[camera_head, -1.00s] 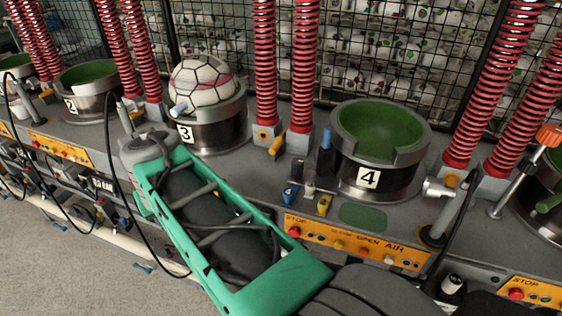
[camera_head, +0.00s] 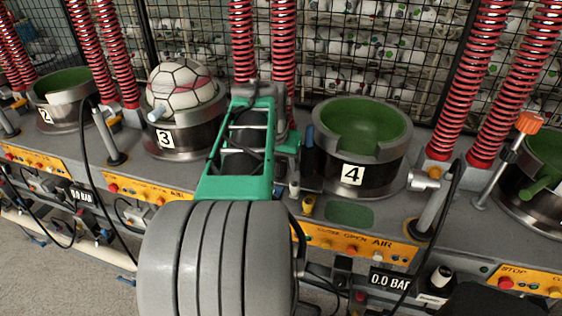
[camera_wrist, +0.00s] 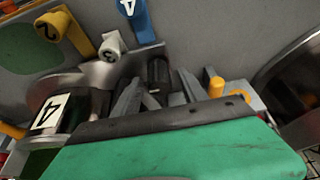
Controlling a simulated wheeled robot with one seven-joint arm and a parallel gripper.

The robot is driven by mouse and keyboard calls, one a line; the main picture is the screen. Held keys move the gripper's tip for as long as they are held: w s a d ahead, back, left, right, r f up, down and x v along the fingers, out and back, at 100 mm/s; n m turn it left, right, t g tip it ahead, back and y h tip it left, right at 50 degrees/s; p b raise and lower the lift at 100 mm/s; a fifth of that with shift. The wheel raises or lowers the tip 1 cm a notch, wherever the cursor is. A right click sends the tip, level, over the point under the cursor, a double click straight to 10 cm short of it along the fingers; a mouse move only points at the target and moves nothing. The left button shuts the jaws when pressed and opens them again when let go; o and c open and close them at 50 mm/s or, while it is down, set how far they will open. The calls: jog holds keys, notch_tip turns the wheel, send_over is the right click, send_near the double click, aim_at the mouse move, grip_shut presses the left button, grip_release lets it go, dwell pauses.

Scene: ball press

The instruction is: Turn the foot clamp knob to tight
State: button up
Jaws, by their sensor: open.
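In the wrist view my gripper (camera_wrist: 160,95) is open, its grey fingers apart. A short dark ribbed knob (camera_wrist: 158,72) shows between and just beyond the fingertips; whether they touch it I cannot tell. I cannot tell for sure that it is the foot clamp knob, and no tight mark is readable. In the head view my green-framed arm reaches in between moulds 3 and 4 and hides the fingertips.
Mould 4 (camera_head: 352,177) stands open and green-lined right of my arm. Mould 3 (camera_head: 164,140) holds a white ball (camera_head: 187,88) to the left. Red springs (camera_head: 283,60) rise behind. The yellow control panel (camera_head: 350,240) lies in front.

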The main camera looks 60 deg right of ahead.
jog(key=shift+c, duration=0.5)
grip_shut()
